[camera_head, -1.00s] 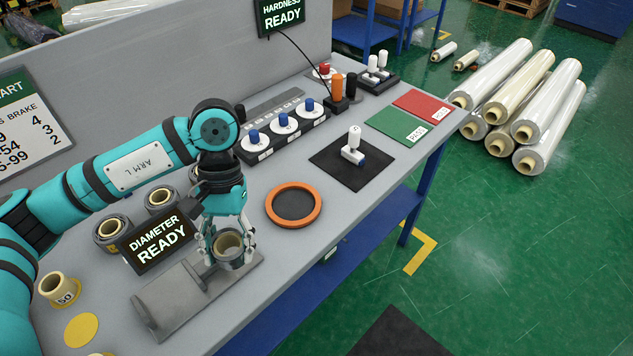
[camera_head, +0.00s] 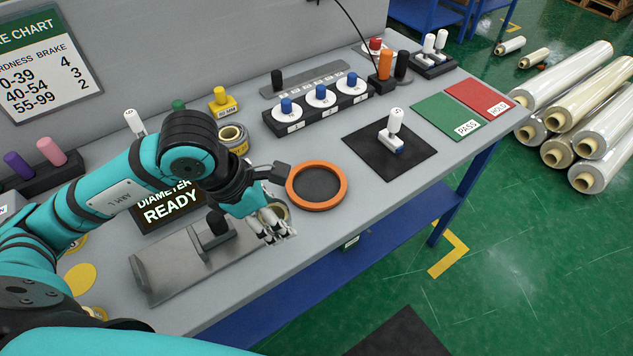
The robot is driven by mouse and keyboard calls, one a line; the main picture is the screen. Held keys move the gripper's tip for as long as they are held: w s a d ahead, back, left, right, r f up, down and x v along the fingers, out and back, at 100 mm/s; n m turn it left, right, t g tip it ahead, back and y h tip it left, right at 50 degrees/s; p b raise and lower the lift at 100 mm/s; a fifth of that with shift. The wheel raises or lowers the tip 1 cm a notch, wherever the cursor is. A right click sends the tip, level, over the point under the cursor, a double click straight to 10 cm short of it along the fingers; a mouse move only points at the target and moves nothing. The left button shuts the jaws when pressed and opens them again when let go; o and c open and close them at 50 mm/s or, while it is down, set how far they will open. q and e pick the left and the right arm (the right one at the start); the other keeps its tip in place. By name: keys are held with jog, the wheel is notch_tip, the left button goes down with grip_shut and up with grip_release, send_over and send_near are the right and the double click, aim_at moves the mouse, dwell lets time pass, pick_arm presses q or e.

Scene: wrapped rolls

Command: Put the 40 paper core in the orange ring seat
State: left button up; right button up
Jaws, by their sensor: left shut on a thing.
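The orange ring seat (camera_head: 342,187) lies flat on the grey table, with nothing in it. My left gripper (camera_head: 277,232) is shut on a paper core (camera_head: 279,208), just left of and in front of the ring, apart from it. The fingers and wrist hide most of the core. Only part of its tan end shows, and no number can be read on it. I cannot tell how high it is above the table. My right gripper is not in view.
A grey gauge stand (camera_head: 165,278) with a black post is left of the gripper, by the "DIAMETER READY" display (camera_head: 170,207). A black mat (camera_head: 365,150) with a white-handled tool lies right of the ring.

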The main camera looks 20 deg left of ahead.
aim_at(323, 184)
pick_arm(q)
jog(key=w+d+p, duration=0.1)
jog(key=w, duration=0.4)
jog(key=w+d+p, duration=0.1)
jog(key=w, duration=0.3)
jog(key=w+f+p, duration=0.1)
jog(key=w, duration=0.4)
jog(key=shift+w+d+f, duration=0.1)
jog(key=shift+w+d, duration=0.25)
jog(key=shift+d, duration=0.05)
jog(key=shift+w+f+p, duration=0.15)
jog(key=shift+p, duration=0.15)
notch_tip(323, 184, down, 3)
jog(key=shift+r+p, duration=0.1)
jog(key=shift+p, duration=0.35)
jog(key=shift+f, duration=0.3)
jog(key=shift+f, duration=0.1)
jog(key=o, duration=0.9)
